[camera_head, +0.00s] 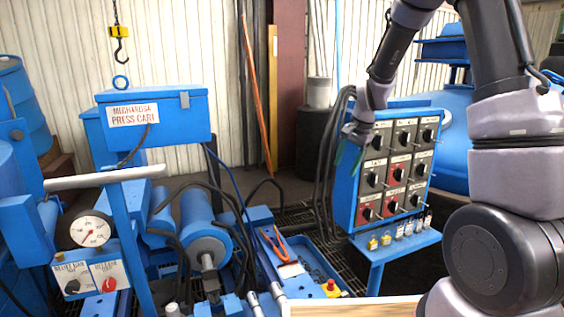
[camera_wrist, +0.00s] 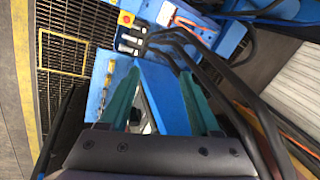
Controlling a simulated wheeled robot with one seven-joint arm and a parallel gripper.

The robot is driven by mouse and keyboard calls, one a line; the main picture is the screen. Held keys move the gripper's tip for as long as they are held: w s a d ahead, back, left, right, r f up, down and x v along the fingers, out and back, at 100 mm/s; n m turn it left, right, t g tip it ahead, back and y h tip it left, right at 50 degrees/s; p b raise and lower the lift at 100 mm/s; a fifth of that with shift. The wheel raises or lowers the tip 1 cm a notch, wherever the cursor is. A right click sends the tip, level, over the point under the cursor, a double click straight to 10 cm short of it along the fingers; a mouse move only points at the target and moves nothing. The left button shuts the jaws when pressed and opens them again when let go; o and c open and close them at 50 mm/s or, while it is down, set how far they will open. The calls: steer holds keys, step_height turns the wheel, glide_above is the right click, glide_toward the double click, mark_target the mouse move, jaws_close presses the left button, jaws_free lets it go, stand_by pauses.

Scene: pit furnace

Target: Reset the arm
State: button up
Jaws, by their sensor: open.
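Thick black cables pass close beside the right finger. I cannot tell whether a finger touches the panel or the cables.
Black cables (camera_head: 327,165) hang along the panel's left side. The panel carries rows of dark knobs, with padlocks (camera_head: 409,228) on the shelf below. A blue press cart (camera_head: 153,122) with a gauge (camera_head: 91,230) stands at left. Floor grating (camera_wrist: 66,60) lies below.

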steer(key=s+d+r+n+t, duration=0.1)
steer(key=s+r+n, duration=0.1)
steer(key=s+r, duration=0.5)
steer(key=s+d+r+n+t, duration=0.15)
steer(key=s+r, duration=0.35)
steer(key=r, duration=0.5)
steer(key=s+d+r+n+t, duration=0.1)
steer(key=s+r, duration=0.1)
steer(key=s, duration=0.5)
steer(key=s+d+r+n, duration=0.1)
steer(key=s+r, duration=0.2)
steer(key=s, duration=0.5)
steer(key=shift+t, duration=0.35)
